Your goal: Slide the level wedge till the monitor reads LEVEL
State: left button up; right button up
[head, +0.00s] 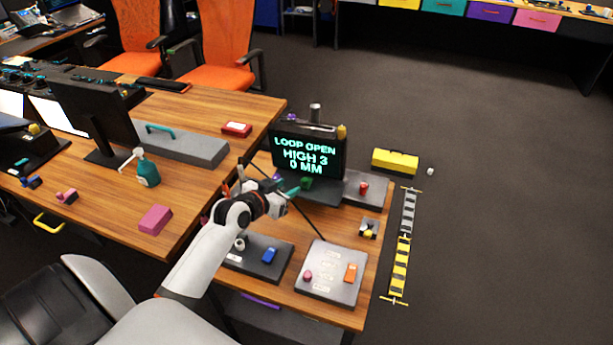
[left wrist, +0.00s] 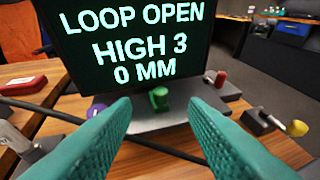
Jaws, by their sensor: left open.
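The monitor (head: 308,158) stands on the small wooden table and reads LOOP OPEN, HIGH 3, 0 MM. The left wrist view shows the same text on its screen (left wrist: 135,45). A green knob-like piece (left wrist: 159,98) sits on the grey base below the screen; it also shows in the head view (head: 306,183). I cannot tell for sure whether it is the level wedge. My left gripper (head: 284,188) is open and empty in front of the monitor. Its teal fingers (left wrist: 160,112) point toward the green piece, one on either side of it in the picture. My right gripper is out of view.
A red knob on a grey block (head: 363,188) and a yellow knob (head: 368,233) lie right of the monitor. A light panel (head: 330,285) and a dark panel (head: 255,262) lie nearer. A thin dark rod (head: 305,222) crosses near my gripper. A yellow toolbox (head: 395,162) stands beyond the table.

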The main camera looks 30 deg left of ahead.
aim_at(303, 180)
pick_arm(q)
jog(key=x, duration=0.8)
jog(key=shift+w+f, duration=0.1)
jog(key=shift+f, duration=0.05)
jog(key=shift+w+f, duration=0.1)
jog(key=shift+w, duration=0.2)
jog(key=shift+w+f, duration=0.1)
jog(key=shift+w, duration=0.1)
jog(key=shift+w+d, duration=0.1)
jog(key=shift+w, duration=0.05)
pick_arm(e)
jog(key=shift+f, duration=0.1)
pick_arm(q)
grip_shut()
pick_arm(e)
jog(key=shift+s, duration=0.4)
